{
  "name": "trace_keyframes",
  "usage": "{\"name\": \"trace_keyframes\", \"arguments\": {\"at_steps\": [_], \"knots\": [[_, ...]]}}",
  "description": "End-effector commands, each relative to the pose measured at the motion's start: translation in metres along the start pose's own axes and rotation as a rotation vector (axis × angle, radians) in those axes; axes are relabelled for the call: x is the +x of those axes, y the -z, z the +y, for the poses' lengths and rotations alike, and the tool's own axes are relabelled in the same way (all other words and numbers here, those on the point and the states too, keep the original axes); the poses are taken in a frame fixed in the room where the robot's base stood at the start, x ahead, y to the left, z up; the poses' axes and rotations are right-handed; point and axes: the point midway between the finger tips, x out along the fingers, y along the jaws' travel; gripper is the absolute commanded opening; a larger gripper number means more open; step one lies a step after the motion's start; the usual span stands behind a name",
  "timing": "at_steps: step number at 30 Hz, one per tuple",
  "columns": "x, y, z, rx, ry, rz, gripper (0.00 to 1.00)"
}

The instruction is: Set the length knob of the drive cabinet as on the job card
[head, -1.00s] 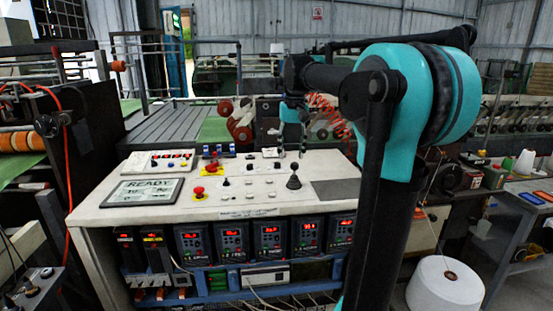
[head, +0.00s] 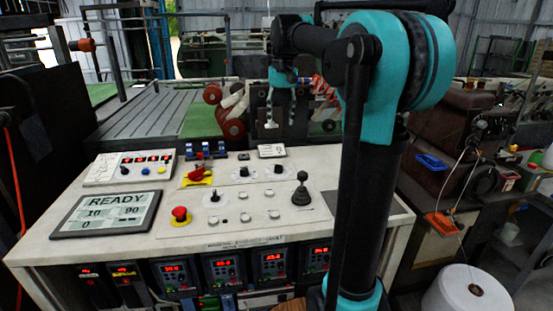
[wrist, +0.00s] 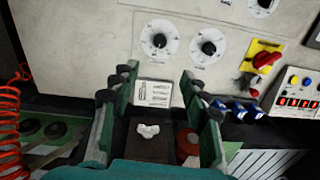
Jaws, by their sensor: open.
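The drive cabinet (head: 130,245) has a pale sloping top. Two black knobs on white dials, the left (head: 243,173) and right (head: 278,170), sit near its back. A third dial knob (head: 214,197) is nearer the front. I cannot read which is the length knob. The wrist view shows the back dials (wrist: 159,39) and (wrist: 209,47) upside down. The job card (head: 271,151) lies behind them; in the wrist view its print (wrist: 153,93) is too small to read. My gripper (head: 281,122) is open and empty, above and behind the card, apart from the knobs.
A display (head: 108,212) reads READY, 10, 90 and 0. A red stop button (head: 180,215), a red and yellow switch (head: 197,176) and a black joystick (head: 301,190) stand up from the top. Rollers (head: 232,118) lie behind the cabinet. A white spool (head: 468,292) stands at right.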

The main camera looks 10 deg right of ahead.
Motion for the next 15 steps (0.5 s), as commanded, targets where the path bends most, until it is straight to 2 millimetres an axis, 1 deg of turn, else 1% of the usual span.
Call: {"name": "trace_keyframes", "arguments": {"at_steps": [5,8,15], "knots": [[0.016,0.0,0.0,0.0,0.0,0.0,0.46],[0.034,0.0,0.0,0.0,0.0,0.0,0.46],[0.081,0.0,0.0,0.0,0.0,0.0,0.46]]}}
